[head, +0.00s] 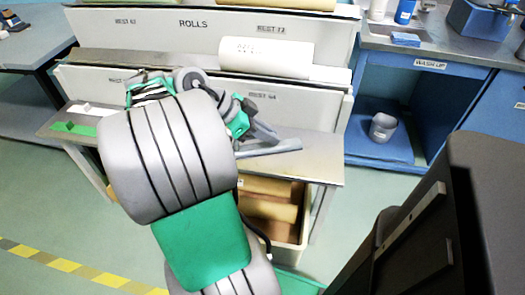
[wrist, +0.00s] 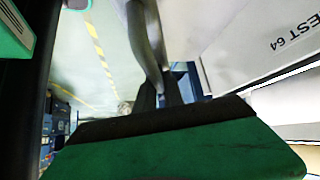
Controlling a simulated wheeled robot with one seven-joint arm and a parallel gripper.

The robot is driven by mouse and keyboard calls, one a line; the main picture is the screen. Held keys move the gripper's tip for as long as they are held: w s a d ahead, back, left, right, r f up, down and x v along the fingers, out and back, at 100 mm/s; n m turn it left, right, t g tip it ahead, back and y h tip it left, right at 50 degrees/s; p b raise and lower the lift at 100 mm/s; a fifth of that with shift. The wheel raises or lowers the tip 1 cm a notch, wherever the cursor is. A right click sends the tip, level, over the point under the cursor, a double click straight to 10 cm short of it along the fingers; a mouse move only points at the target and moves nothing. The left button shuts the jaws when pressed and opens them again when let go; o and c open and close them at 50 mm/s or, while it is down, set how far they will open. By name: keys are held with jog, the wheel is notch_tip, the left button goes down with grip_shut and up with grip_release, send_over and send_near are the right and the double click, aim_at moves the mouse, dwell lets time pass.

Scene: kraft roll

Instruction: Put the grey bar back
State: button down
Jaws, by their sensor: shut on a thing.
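The grey bar (head: 270,148) shows in the head view as a long, slim grey piece over the front worktop (head: 318,165), right of my arm. My arm hides the bar's left part. In the wrist view, my gripper's dark fingers (wrist: 160,98) are close together, and a long grey piece of the bar (wrist: 146,35) runs up from them. I cannot tell whether the bar touches the worktop.
A rack (head: 150,37) with labelled rests stands behind the worktop. A white roll (head: 266,57) lies on it. Brown rolls (head: 268,207) lie in a crate below. A green-and-white item (head: 75,128) lies at the worktop's left. A blue wash-up bench (head: 385,70) stands at right.

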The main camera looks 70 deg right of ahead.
jog(key=shift+w+d+f+b, duration=0.2)
jog(key=shift+d+f+b, duration=1.7)
jog(key=shift+d+f, duration=3.85)
jog(key=shift+a+f, duration=0.15)
jog(key=shift+f, duration=0.15)
jog(key=c, duration=1.5)
grip_release()
jog(key=shift+o, duration=0.2)
